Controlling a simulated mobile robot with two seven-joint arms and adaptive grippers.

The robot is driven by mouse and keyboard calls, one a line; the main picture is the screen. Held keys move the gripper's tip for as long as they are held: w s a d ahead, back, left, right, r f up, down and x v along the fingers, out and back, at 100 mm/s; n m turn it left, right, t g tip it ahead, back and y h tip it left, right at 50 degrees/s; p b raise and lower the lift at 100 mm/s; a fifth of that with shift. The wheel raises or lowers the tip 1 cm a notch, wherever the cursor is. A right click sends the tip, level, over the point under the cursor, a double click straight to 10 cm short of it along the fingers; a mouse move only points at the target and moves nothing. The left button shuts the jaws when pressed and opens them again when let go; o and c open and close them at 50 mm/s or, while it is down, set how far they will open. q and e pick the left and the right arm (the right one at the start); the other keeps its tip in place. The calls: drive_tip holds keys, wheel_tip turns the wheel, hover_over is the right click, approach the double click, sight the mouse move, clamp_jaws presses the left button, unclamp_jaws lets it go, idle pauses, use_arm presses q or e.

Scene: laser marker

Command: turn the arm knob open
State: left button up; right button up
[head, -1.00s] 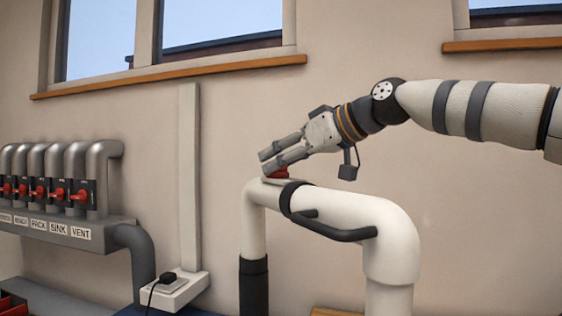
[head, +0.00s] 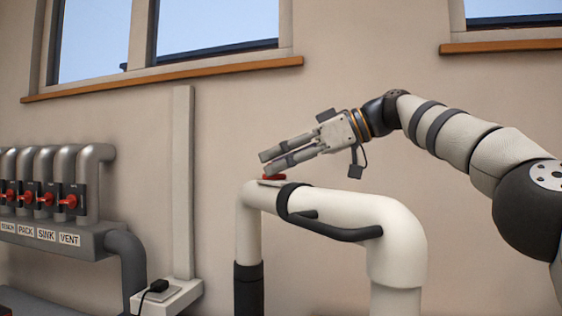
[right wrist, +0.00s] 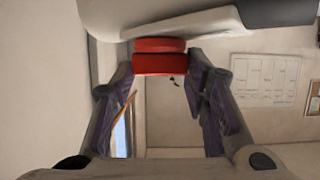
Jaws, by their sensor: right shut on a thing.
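The red arm knob (head: 274,177) sits on top of the white arm pipe (head: 335,212), near its left bend. In the right wrist view the knob (right wrist: 160,63) shows as a red block between the finger ends. My right gripper (head: 266,164) comes in from the upper right, tilted down to the left, and is shut on the knob. Its fingers partly cover the knob in the head view, so the exact angle of the knob is hard to tell. My left gripper is not in view.
A black curved handle (head: 340,234) runs along the white pipe below my right gripper. At left, grey pipes with red valves (head: 68,201) stand on a labelled manifold (head: 60,239). A white socket box (head: 168,297) with a black plug is below.

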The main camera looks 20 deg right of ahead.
drive_tip(key=shift+f, duration=0.1)
drive_tip(key=o, duration=1.2)
drive_tip(key=shift+c, duration=0.2)
drive_tip(key=v, duration=0.7)
drive_tip(key=shift+d, duration=0.15)
